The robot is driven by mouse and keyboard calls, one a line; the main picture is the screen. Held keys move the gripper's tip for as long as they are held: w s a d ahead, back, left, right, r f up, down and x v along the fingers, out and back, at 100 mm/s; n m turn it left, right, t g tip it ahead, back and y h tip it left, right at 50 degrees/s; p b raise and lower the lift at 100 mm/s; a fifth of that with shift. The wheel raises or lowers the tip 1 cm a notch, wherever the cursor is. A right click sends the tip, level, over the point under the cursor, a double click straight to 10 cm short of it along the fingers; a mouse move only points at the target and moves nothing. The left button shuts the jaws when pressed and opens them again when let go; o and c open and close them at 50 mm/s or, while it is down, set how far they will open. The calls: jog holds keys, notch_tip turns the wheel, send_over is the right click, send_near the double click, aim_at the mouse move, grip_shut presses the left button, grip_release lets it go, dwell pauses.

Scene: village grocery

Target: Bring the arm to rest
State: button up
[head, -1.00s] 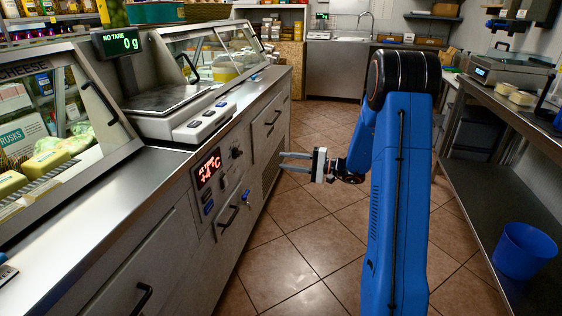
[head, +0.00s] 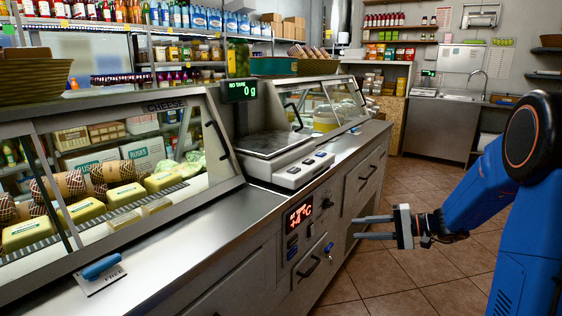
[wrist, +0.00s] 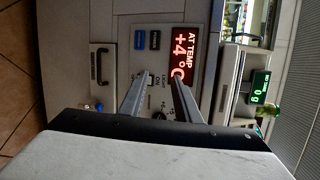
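My gripper (head: 376,227) is at the right of the head view, held out level over the aisle floor with its fingers pointing left toward the counter front. Its two fingers are apart with nothing between them. In the wrist view the open gripper (wrist: 158,92) faces the counter's control panel (wrist: 150,65), which has a red display (wrist: 184,50) reading +4 °C. The same display (head: 300,215) shows in the head view, left of the fingers. The gap between fingertips and panel is hard to judge.
The steel counter (head: 225,235) runs along the left, with a scale (head: 270,145) reading 0 g and a glass cheese case (head: 110,180) on it. A blue-handled tool (head: 101,267) lies on the counter's near part. The tiled floor (head: 400,275) is clear.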

jog(key=s+a+r+n+g+h, duration=0.1)
jog(key=s+a+n+g+h, duration=0.15)
jog(key=s, duration=0.75)
jog(key=s+a+r+n+g+h, duration=0.1)
jog(key=s+a+g+h, duration=0.2)
jog(key=s, duration=0.7)
jog(key=s+d+n+t+h, duration=0.1)
jog(key=s+d+t+h, duration=0.1)
jog(key=s+d+h, duration=0.2)
jog(key=s+d+n+t+h, duration=0.1)
jog(key=s+d+t+h, duration=0.2)
jog(key=s, duration=0.8)
jog(key=shift+s+d+r+h, duration=0.25)
jog(key=shift+d+r+h, duration=0.15)
jog(key=shift+h, duration=0.35)
